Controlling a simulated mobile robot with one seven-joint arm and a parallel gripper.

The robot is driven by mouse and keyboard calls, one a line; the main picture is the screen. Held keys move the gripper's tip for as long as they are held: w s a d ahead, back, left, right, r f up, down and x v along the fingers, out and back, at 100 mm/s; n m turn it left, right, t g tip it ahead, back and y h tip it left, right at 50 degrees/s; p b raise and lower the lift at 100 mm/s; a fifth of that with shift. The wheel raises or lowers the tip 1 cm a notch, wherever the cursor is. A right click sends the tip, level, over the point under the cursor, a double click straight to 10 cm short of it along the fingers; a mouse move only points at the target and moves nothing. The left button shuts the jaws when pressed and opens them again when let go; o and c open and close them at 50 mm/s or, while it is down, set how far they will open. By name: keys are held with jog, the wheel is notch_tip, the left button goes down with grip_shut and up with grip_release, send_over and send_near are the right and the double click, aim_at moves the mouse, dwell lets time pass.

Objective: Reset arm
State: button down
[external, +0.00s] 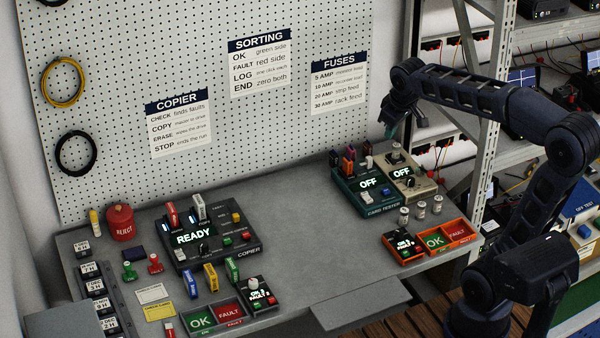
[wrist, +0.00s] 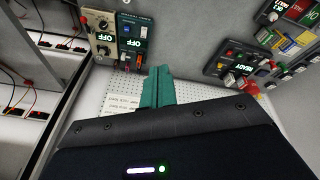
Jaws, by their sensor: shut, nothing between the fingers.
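My arm rises at the right of the external view and bends over toward the pegboard. My gripper (external: 390,128) hangs in the air above the right part of the bench, higher than the card tester (external: 366,203). Its teal fingers (wrist: 157,88) are closed together with nothing between them. In the wrist view the fingers point toward the pegboard (wrist: 205,92). No object is touching the gripper.
The grey bench (external: 310,235) holds a copier showing READY (external: 192,238) at left and testers showing OFF at right. Orange OK/FAULT trays (external: 437,241) sit near the right edge. A metal rack (external: 490,110) stands close behind my arm. The bench middle is clear.

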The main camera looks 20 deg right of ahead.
jog(key=s+d+f+m, duration=0.2)
jog(key=s+d, duration=0.3)
jog(key=s, duration=0.3)
jog(key=s+d+f+m+t, duration=0.1)
jog(key=s+d+f+m, duration=0.2)
jog(key=s+d+f, duration=0.2)
jog(key=s, duration=0.3)
jog(key=shift+s+f, duration=0.2)
jog(key=shift+s, duration=0.1)
jog(key=shift+w+a, duration=0.1)
jog(key=shift+w, duration=0.05)
dwell(1.1)
